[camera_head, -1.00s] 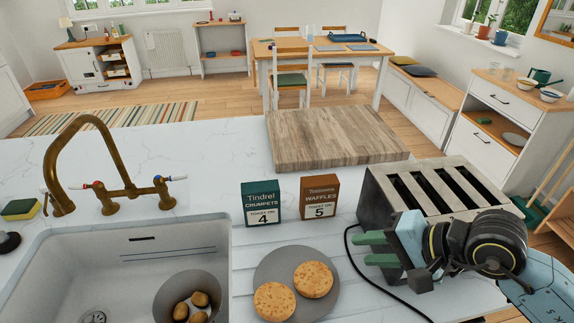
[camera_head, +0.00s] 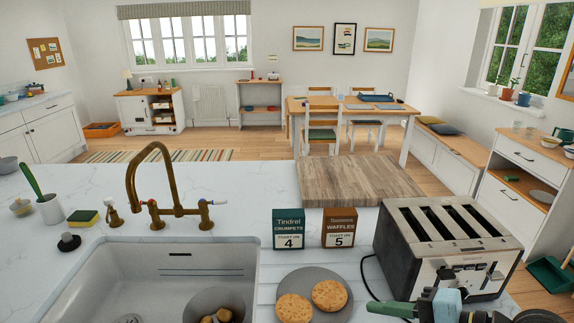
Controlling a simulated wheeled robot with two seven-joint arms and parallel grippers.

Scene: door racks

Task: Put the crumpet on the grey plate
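The grey plate (camera_head: 300,278) lies on the white worktop at the bottom middle. Two round golden crumpets lie flat on it: one crumpet (camera_head: 294,308) at front left, the other crumpet (camera_head: 330,295) at back right. My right gripper (camera_head: 390,311) is at the bottom edge, right of the plate and in front of the toaster, partly cut off. One green finger shows clearly now; the earlier view shows two fingers apart with nothing between. The toaster (camera_head: 455,262) has several dark slots, with nothing seen sticking out. My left gripper is out of view.
A green crumpet box (camera_head: 289,229) and a brown waffle box (camera_head: 339,227) stand behind the plate. A wooden board (camera_head: 357,180) lies behind them. The sink (camera_head: 150,285), with a brass tap (camera_head: 160,185) and a bowl (camera_head: 215,300), is at left. A black cable runs beside the toaster.

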